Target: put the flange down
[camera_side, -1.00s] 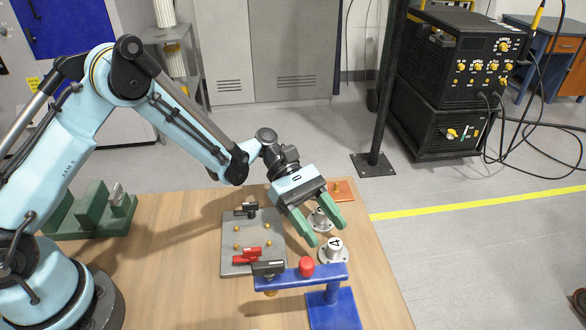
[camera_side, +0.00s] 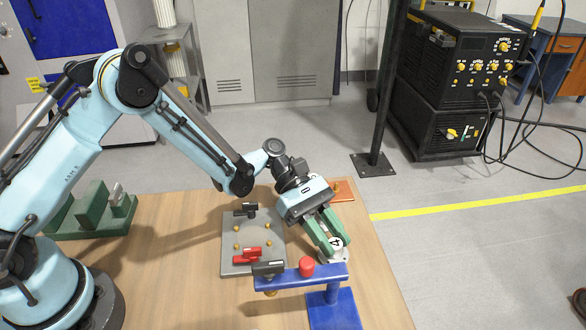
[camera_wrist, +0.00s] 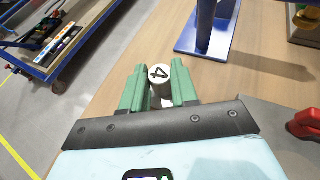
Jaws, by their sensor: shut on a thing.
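A white flange (camera_side: 337,243) with a 4 on its round top stands upright at the right of the wooden table in the side view, just behind the blue stand. It also shows in the wrist view (camera_wrist: 159,73). My gripper (camera_side: 334,240) has its green fingers shut on the flange's neck, one on each side. In the wrist view my gripper (camera_wrist: 158,88) holds it between the fingertips. The flange's base is partly hidden, and I cannot tell whether it touches the table. A second white flange from the earlier frame is hidden behind my gripper.
A blue stand (camera_side: 335,308) with a red knob (camera_side: 307,266) and a black clamp (camera_side: 268,268) is close in front. A grey plate (camera_side: 238,265) with brass pins, a red clamp (camera_side: 247,255) and a black clamp (camera_side: 245,210) lies left. An orange plate (camera_side: 343,190) lies behind.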

